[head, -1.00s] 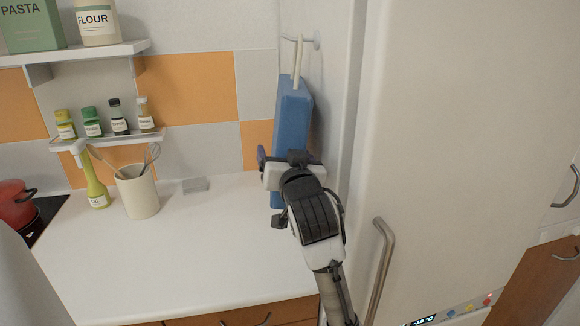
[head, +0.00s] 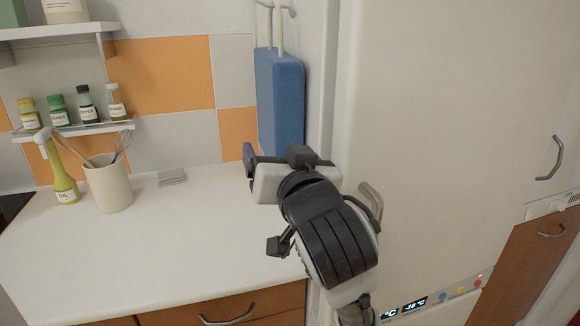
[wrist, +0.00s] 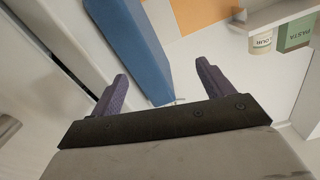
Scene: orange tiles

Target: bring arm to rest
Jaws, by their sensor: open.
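My gripper (wrist: 160,92) shows in the wrist view with its two purple fingers spread wide apart and nothing between them. In the head view my gripper (head: 250,160) is above the right end of the counter, in front of the blue hanging item (head: 281,100). That blue item hangs by a light strap from a wall hook, and its lower part is hidden behind my gripper. It also shows in the wrist view (wrist: 140,45), beyond the fingers and apart from them.
The tall white fridge (head: 450,120) stands close on the right, its handle (head: 372,200) beside my wrist. The white counter (head: 180,240) is mostly clear. A utensil crock (head: 108,183), an oil bottle (head: 66,187) and a spice shelf (head: 85,130) are at left.

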